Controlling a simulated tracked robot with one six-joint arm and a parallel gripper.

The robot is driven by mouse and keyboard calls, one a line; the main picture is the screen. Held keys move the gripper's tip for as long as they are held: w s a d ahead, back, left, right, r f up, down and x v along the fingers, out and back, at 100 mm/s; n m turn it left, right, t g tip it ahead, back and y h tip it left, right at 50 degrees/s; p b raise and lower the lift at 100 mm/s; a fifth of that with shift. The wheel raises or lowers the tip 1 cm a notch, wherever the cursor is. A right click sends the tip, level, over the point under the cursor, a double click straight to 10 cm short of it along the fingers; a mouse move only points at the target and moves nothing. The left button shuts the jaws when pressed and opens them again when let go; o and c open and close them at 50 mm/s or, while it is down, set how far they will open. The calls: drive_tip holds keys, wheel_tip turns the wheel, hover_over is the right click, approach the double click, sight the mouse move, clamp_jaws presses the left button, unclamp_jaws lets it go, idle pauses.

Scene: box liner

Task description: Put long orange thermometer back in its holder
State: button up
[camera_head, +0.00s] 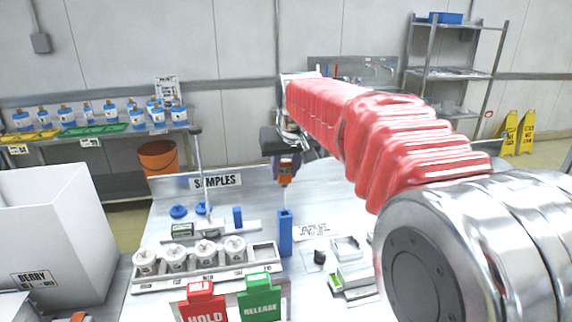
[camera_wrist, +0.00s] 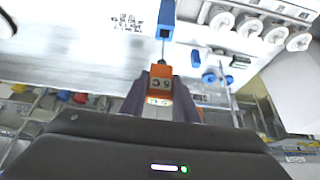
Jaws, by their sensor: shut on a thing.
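My gripper (camera_head: 287,168) is shut on the orange thermometer (camera_wrist: 160,86), which has a thin metal probe. The thermometer's orange body also shows in the head view (camera_head: 286,171). The dark fingers stand on either side of the body in the wrist view, and the probe points away from the gripper. The tall blue holder (camera_head: 285,234) stands on the table below the thermometer. In the wrist view the holder (camera_wrist: 166,16) is straight ahead of the probe. The probe's end meets the holder's outline; I cannot tell whether it is inside.
White cups in a rack (camera_head: 204,254) stand left of the holder. A red HOLD sign (camera_head: 204,303) and a green RELEASE sign (camera_head: 260,298) are in front. Small trays (camera_head: 352,276) lie to the right. A large white box (camera_head: 52,235) is at far left.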

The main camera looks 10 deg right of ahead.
drive_tip(key=shift+f, duration=0.1)
drive_tip(key=o, duration=1)
drive_tip(key=v, duration=1.3)
drive_tip(key=shift+s+r, duration=0.15)
drive_tip(key=shift+r, duration=0.15)
drive_tip(key=s+f, duration=0.3)
drive_tip(key=f, duration=0.5)
drive_tip(key=s+f, duration=0.4)
drive_tip(key=s, duration=0.3)
drive_tip(key=s+f, duration=0.5)
drive_tip(key=s, duration=0.3)
drive_tip(key=s+f, duration=0.5)
drive_tip(key=s, duration=0.3)
drive_tip(key=shift+s+d+f, duration=0.1)
drive_tip(key=shift+s+d, duration=0.1)
drive_tip(key=shift+s, duration=0.05)
